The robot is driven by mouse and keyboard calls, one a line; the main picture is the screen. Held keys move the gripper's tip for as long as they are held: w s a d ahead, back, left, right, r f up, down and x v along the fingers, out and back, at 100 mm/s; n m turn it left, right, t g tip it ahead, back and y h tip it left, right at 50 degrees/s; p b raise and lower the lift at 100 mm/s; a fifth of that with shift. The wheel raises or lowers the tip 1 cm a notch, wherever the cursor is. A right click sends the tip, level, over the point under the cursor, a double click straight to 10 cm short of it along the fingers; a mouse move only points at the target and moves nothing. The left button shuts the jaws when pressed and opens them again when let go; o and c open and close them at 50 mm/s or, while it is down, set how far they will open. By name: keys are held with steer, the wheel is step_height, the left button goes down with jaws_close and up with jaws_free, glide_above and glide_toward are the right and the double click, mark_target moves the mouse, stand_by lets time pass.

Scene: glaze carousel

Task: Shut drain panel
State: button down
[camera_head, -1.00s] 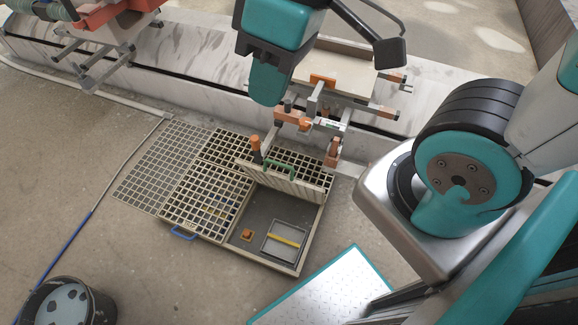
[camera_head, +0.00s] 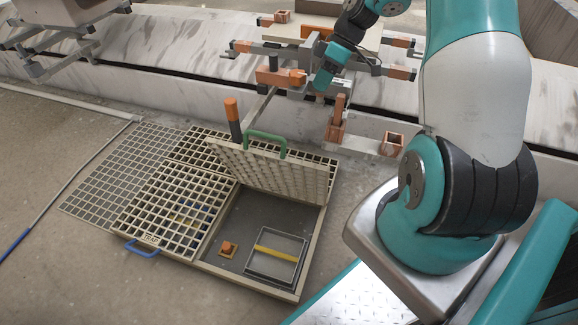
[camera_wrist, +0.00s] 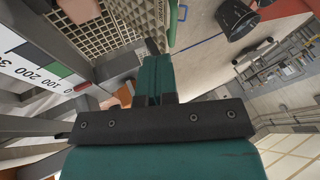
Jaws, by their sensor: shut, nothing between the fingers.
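The drain panel (camera_head: 270,172) is a beige grid hinged at the back of the drain frame. It stands tilted open, with a green handle (camera_head: 265,141) on its raised edge. My gripper (camera_head: 322,83) is behind and to the right of the panel, above it and apart from it. In the wrist view the closed teal fingers (camera_wrist: 154,72) hold nothing. The green handle (camera_wrist: 173,22) shows just beyond the fingertips there, beside the panel's grid (camera_wrist: 148,18).
The open pit holds a grey tray (camera_head: 276,257) with a yellow bar and a small orange block (camera_head: 228,247). A closed grid (camera_head: 172,212) with a blue handle lies left. An orange-topped post (camera_head: 232,115) stands behind the panel. A black bucket (camera_wrist: 237,18) shows in the wrist view.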

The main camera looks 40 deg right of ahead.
steer(key=b+x, duration=0.2)
steer(key=x, duration=0.5)
steer(key=d+b+x, duration=0.1)
steer(key=b+x, duration=0.2)
steer(key=x, duration=0.3)
steer(key=f+b+x, duration=0.1)
steer(key=b+x, duration=0.2)
steer(key=x, duration=0.4)
steer(key=shift+f, duration=0.2)
